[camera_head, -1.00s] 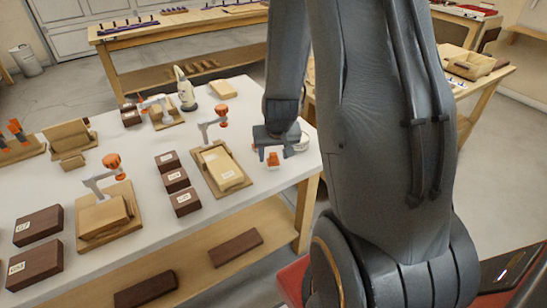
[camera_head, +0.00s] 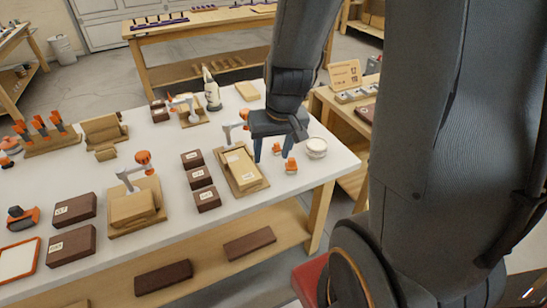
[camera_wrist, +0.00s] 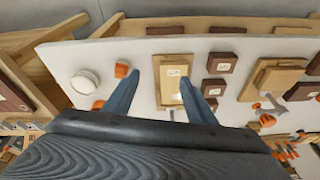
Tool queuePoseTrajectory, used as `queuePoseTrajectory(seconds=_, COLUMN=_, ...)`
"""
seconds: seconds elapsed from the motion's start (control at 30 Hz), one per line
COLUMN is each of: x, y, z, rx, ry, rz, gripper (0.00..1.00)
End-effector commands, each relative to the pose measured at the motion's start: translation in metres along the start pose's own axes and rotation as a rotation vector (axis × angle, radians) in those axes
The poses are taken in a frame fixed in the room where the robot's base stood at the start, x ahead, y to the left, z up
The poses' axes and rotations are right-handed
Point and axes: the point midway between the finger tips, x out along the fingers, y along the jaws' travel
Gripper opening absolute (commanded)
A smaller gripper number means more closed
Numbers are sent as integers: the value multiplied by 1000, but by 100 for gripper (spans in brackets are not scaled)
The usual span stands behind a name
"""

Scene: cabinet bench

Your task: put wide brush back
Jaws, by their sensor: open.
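My gripper (camera_head: 273,153) is open and empty above the right end of the white bench (camera_head: 170,146). In the wrist view my gripper (camera_wrist: 171,72) has its two fingers apart, with a board holding a tan labelled block (camera_wrist: 172,84) beyond and between them. That block also shows in the head view (camera_head: 241,168). Two small orange pieces (camera_head: 291,166) stand near the fingers. A wooden rack with several orange-topped tools (camera_head: 45,130) is at the far left. An orange tool with a dark top (camera_head: 22,217) lies at the left. I cannot tell which thing is the wide brush.
A round white container (camera_head: 316,147) sits near the bench's right edge. Dark labelled boxes (camera_head: 201,178) stand left of the block. An orange clamp-like device (camera_head: 142,162) stands on another board. An orange-framed white tray (camera_head: 18,260) is at the front left.

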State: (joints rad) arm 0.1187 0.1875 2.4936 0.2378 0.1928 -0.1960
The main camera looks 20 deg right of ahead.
Motion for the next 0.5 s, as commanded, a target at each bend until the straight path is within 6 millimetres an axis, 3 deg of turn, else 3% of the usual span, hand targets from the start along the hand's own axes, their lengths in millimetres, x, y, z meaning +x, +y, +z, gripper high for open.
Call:
queuePoseTrajectory(seconds=0.07, x=-20, y=-19, z=19, rx=-63, ry=-39, rz=-7, gripper=51)
queuePoseTrajectory(seconds=0.2, x=-41, y=-30, z=46, rx=-129, ry=-98, rz=8, gripper=51)
queuePoseTrajectory(seconds=0.5, x=-48, y=-31, z=56, rx=-147, ry=-121, rz=21, gripper=51)
